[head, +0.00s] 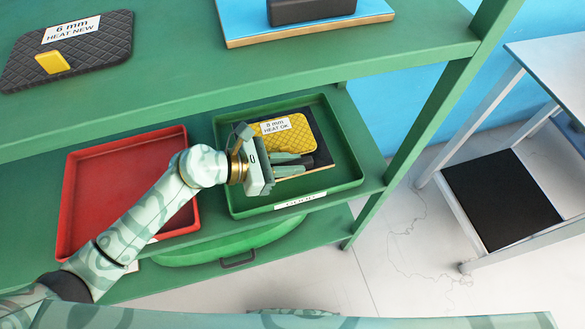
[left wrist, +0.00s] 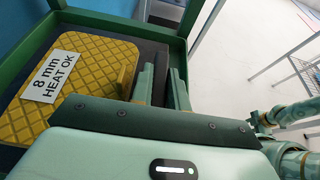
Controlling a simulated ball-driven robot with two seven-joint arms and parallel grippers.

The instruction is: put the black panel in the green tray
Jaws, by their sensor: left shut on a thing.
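A black panel (head: 321,143) with a pale wooden edge is inside the green tray (head: 350,166) on the middle shelf. A yellow quilted pad (head: 298,119) labelled "8 mm HEAT OK" lies over part of it. My left gripper (head: 306,160) reaches into the tray, its fingers shut on a dark block that seems to belong to the black panel. The left wrist view shows this dark part between the fingers (left wrist: 160,90), beside the yellow pad (left wrist: 90,65). I cannot tell whether the panel rests fully on the tray floor. My right gripper is not in view.
An empty red tray (head: 80,205) is left of the green tray. On the top shelf lie a black quilted pad (head: 100,55) labelled "6 mm HEAT NEW" and a blue board (head: 245,22) bearing a dark block. A shelf post (head: 420,130) stands right of the green tray.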

